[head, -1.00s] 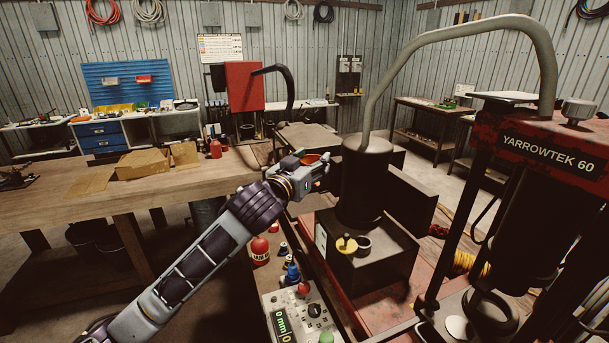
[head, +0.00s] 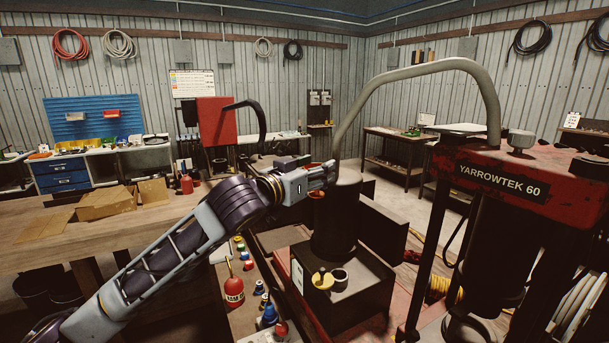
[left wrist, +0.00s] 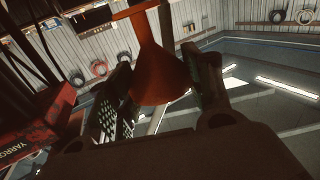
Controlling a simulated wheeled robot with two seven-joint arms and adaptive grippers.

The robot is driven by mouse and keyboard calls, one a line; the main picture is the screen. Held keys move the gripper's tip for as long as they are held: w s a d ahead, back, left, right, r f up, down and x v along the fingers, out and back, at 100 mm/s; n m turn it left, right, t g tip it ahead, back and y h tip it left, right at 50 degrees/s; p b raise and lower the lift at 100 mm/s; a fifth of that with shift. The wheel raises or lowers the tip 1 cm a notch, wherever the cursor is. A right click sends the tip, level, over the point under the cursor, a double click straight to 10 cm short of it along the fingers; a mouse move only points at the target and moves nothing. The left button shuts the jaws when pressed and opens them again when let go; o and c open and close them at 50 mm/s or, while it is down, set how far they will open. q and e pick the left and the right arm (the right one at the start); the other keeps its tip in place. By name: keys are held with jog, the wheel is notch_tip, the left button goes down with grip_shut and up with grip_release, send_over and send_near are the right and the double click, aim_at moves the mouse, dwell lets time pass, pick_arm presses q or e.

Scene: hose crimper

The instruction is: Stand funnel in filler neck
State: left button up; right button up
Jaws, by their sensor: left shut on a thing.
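My left gripper (head: 326,178) is shut on the funnel and holds it in the air, above and a little behind the filler neck. The orange-red funnel (left wrist: 158,60) fills the middle of the left wrist view, between the two fingers. In the head view only small parts of it show by the fingertips. The filler neck (head: 340,278) is a short dark open ring on top of a black tank (head: 345,310). A yellow cap (head: 322,280) lies just left of the neck. The funnel is apart from the neck. My right gripper is not in view.
A black cylinder (head: 335,230) stands on the tank behind the neck, with a grey pipe (head: 430,66) arching from it to the red press (head: 530,185). A red oil can (head: 233,290) and several small bottles stand left of the tank.

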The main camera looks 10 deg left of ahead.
pick_arm(q)
jog(key=shift+w+d+f+m+g+h, duration=0.15)
jog(key=shift+d+f+m+g+h, duration=0.2)
jog(key=shift+d, duration=0.3)
jog(key=d+f+m+g+h, duration=0.1)
jog(key=d+f, duration=0.1)
jog(key=f, duration=0.5)
jog(key=d+f+m+g+h, duration=0.1)
jog(key=d+f+h, duration=0.1)
jog(key=f, duration=0.6)
jog(key=shift+w+d+f, duration=0.2)
jog(key=shift+w+d, duration=0.05)
jog(key=shift+d, duration=0.4)
jog(key=shift+f+m, duration=0.25)
